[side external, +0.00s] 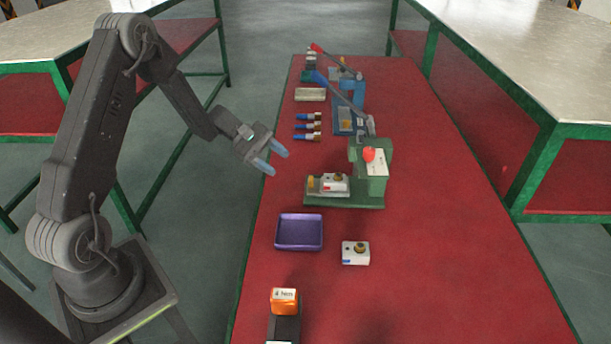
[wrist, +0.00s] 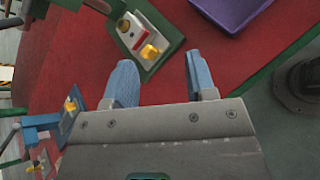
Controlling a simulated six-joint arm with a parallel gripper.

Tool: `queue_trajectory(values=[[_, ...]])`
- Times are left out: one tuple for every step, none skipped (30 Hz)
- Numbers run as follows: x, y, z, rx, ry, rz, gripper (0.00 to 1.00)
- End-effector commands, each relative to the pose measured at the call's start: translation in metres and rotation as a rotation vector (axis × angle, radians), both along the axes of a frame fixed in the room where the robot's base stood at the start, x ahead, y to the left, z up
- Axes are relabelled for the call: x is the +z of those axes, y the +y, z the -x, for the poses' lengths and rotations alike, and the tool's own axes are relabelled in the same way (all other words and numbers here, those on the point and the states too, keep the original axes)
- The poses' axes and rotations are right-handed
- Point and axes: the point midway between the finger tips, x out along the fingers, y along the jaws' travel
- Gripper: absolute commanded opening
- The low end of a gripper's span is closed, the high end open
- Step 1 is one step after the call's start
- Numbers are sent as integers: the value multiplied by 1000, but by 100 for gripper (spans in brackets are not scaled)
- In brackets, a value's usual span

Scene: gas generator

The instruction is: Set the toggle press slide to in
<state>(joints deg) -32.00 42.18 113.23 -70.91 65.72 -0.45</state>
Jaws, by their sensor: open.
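A green press (side external: 372,190) stands on the red bench, with a white panel and a red ball knob (side external: 369,154) on its upright. I take it for the toggle press. A white block (side external: 336,184) with a brass-coloured top part sits on its low base, and a small yellow piece (side external: 311,182) is at the base's left end. The wrist view shows the white block (wrist: 131,32) and a yellow knob (wrist: 150,52) beyond my fingers. My gripper (side external: 274,159) is open and empty, above and left of the base, apart from it. The slide's exact position is unclear.
A purple tray (side external: 299,246), a loose white block (side external: 355,258) and an orange block (side external: 284,300) stand nearer the camera. Blue lever devices (side external: 352,118), several blue-and-brass pieces (side external: 307,126) and a beige tray (side external: 310,94) lie farther back. The bench's right side is clear.

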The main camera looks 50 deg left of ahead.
Motion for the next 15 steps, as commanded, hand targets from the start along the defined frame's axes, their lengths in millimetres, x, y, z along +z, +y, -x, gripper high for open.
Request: queue_trajectory(values=[[-5,12,7,142,74,87,51],[-6,18,9,215,111,132,51],[-9,26,13,302,156,187,51],[-10,31,15,357,183,223,51],[-11,35,17,405,206,255,51],[-13,40,19,457,231,289,51],[-14,43,20,487,246,309,51],[-15,45,21,508,257,325,51],[-15,47,22,531,267,340,51],[-16,47,21,539,271,347,51],[-17,46,21,544,274,349,51],[-18,44,19,546,275,351,51],[-19,42,17,545,274,351,51],[-20,40,14,543,275,350,51],[-22,36,11,542,275,350,51]])
